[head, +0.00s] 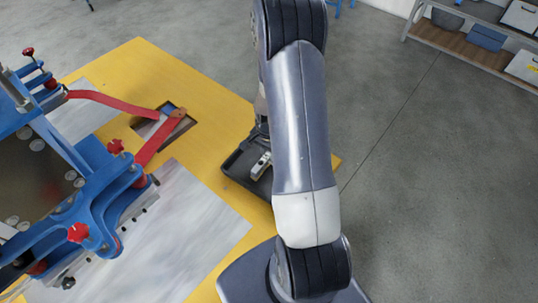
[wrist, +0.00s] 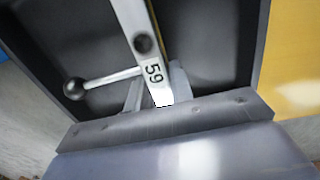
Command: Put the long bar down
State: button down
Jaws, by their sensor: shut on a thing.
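The long bar (wrist: 138,32) is a pale metal bar marked 59 with a dark round hole. In the wrist view it runs from the top edge down to my gripper (wrist: 155,92), which is shut on its near end. A thin rod with a dark ball end (wrist: 74,88) sticks out to the left beside the bar; I cannot tell how it is joined. A black tray (wrist: 215,70) lies beneath the bar. In the head view the tray (head: 236,163) is at the yellow table's right edge, with a short metal piece showing over it. My arm hides the gripper there.
The yellow table (head: 210,85) carries a blue machine frame (head: 95,185) with red knobs on the left. A red strap (head: 115,102) reaches to a cutout. Grey sheets lie on the tabletop. Shelving (head: 470,45) stands far at top right; the floor between is clear.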

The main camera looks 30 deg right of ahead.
jog(key=shift+f, duration=0.35)
jog(key=shift+f, duration=0.1)
jog(key=c, duration=1.3)
grip_release()
jog(key=shift+o, duration=0.2)
notch_tip(320, 180, up, 12)
jog(key=shift+b, duration=0.45)
